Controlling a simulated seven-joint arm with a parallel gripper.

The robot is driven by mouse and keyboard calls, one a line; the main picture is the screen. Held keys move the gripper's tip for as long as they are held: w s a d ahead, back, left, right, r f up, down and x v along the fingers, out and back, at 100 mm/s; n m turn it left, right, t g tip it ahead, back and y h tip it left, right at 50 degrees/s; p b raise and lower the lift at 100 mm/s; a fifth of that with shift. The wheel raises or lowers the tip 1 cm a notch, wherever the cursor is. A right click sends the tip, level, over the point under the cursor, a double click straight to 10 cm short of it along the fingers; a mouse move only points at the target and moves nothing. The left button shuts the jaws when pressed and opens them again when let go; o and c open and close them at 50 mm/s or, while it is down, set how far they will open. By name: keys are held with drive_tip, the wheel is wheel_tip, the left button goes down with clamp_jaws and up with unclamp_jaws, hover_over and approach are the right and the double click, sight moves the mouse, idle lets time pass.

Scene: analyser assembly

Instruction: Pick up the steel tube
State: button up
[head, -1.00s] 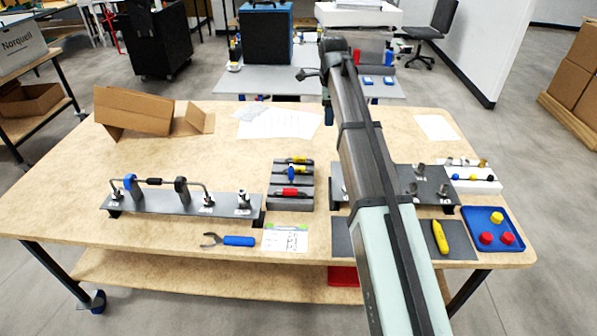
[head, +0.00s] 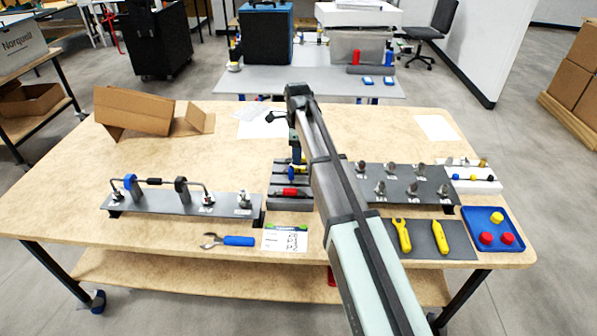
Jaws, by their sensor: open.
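A bent metal tube (head: 168,182), which looks like the steel tube, spans a dark grey plate (head: 225,204) on the left of the table. It passes through two dark upright holders, with a black sleeve on its middle and its ends near the metal fittings. My gripper (head: 296,152) points down over the grey rack in the middle of the table, right of the tube and apart from it. It is open; its fingers are small and hard to make out, and I see nothing held.
The grey rack (head: 290,204) holds coloured-handled items. A plate of metal fittings (head: 408,186), yellow tools (head: 402,235) and a blue tray (head: 508,246) stand right. A blue-handled tool (head: 238,241) lies in front.

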sight(298, 167)
drive_tip(key=shift+d+f, duration=0.15)
drive_tip(key=shift+f, duration=2.75)
clamp_jaws()
